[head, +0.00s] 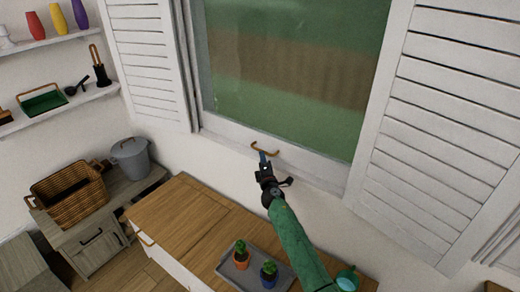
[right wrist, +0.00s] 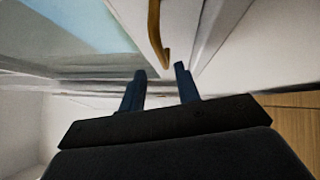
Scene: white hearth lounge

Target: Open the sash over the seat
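The window sash (head: 232,129) has a pale bottom rail and a large pane showing green and brown outside. Its bottom rail sits low, close to the sill. A curved brass handle (head: 267,151) is fixed to that rail. My right gripper (head: 263,157) is at the handle, reaching up from below. In the right wrist view its two dark fingers (right wrist: 159,72) stand apart, with the brass handle (right wrist: 155,28) just beyond and between the tips. I cannot tell whether they touch it. My left gripper is not in view.
White louvred shutters (head: 435,130) flank the window. Below is the wooden-topped seat (head: 175,215), bearing a grey tray (head: 240,277) with two potted cacti. A wicker basket (head: 70,195) and grey bucket (head: 130,158) stand at left. The seat's left part is clear.

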